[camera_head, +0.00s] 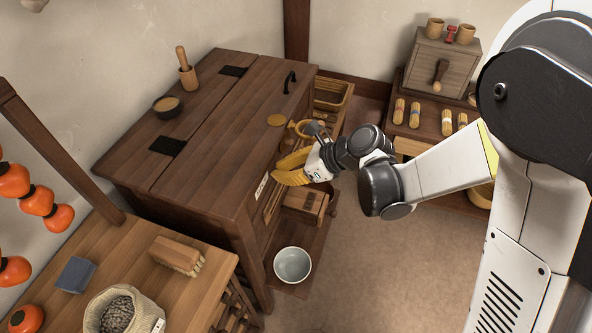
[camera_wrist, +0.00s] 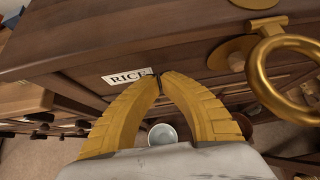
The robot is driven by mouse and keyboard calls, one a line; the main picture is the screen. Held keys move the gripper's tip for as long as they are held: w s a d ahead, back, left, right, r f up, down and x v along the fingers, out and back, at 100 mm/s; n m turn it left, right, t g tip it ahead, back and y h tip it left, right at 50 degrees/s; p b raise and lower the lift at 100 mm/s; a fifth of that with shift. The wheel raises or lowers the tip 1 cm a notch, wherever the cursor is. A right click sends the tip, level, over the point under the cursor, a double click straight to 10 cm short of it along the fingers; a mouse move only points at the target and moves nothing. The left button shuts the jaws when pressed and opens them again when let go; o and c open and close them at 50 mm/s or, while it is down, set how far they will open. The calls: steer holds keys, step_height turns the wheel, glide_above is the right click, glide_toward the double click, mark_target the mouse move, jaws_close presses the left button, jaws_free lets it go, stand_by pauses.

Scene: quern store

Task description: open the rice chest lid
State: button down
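In the wrist view the ring (camera_wrist: 287,75) is to the right of my fingers. The RICE label (camera_wrist: 128,77) is on the chest front by my fingertips. My yellow-fingered gripper (camera_head: 277,178) is at the chest front; its tips (camera_wrist: 158,74) meet, with nothing seen between them.
A mortar with pestle (camera_head: 188,77) and a small dark bowl (camera_head: 167,107) stand on the chest top behind the lid. A pale bowl (camera_head: 292,265) sits low before the chest. A bench with a brush (camera_head: 177,255) is at front left. Open floor (camera_head: 390,270) lies to the right.

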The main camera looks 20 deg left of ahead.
steer(key=shift+a+f, duration=0.3)
steer(key=shift+a, duration=0.25)
step_height(320, 180, up, 4)
steer(key=shift+d+f, duration=0.1)
steer(key=shift+d, duration=0.05)
